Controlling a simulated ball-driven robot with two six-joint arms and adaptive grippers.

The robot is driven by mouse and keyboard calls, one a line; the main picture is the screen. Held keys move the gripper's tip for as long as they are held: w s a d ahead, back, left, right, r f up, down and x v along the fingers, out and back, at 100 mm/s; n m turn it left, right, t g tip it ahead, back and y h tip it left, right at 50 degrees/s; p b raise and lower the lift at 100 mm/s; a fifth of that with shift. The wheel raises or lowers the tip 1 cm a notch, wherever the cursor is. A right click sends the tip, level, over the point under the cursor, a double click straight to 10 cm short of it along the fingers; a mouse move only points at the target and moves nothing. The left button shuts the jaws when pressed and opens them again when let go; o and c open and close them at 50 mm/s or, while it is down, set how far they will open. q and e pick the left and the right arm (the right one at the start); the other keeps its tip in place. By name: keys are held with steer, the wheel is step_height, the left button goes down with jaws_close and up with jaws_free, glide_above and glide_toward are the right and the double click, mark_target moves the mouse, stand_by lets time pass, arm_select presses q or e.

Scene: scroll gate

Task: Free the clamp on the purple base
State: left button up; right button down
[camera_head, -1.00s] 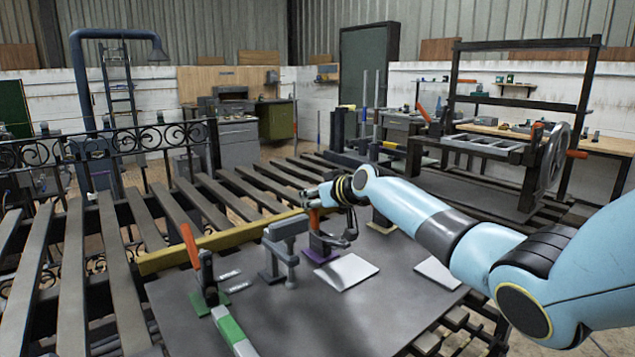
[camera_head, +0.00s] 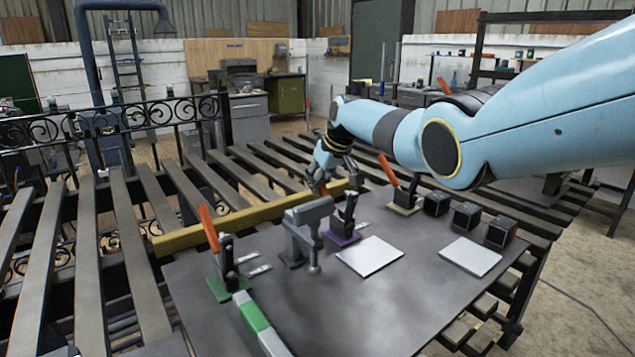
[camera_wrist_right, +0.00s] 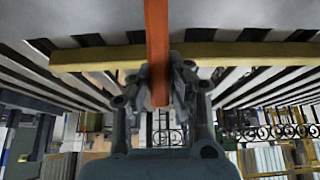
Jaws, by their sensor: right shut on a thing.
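The clamp on the purple base (camera_head: 342,239) stands on the dark table, right of a grey C-shaped clamp (camera_head: 309,212). Its dark upright body (camera_head: 345,213) shows clearly. My right gripper (camera_head: 323,184) is above and behind the body, shut on the clamp's orange handle. Only a little of the handle shows in the head view. In the wrist view the orange handle (camera_wrist_right: 157,50) runs from the top edge down between the fingers of my right gripper (camera_wrist_right: 160,88). What the clamp's pressing end touches is unclear. My left gripper is not in view.
Orange-handled clamps stand on a green base (camera_head: 228,288) and a yellow base (camera_head: 404,209). A yellow bar (camera_head: 235,220) lies along the table's back edge. White plates (camera_head: 369,257) and black cubes (camera_head: 466,216) are on the right.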

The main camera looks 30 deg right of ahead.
steer(key=shift+f, duration=0.1)
stand_by(0.3)
steer(key=c, duration=1.2)
jaws_free()
steer(key=shift+c, duration=0.2)
steer(key=v, duration=1.2)
steer(key=shift+w, duration=0.1)
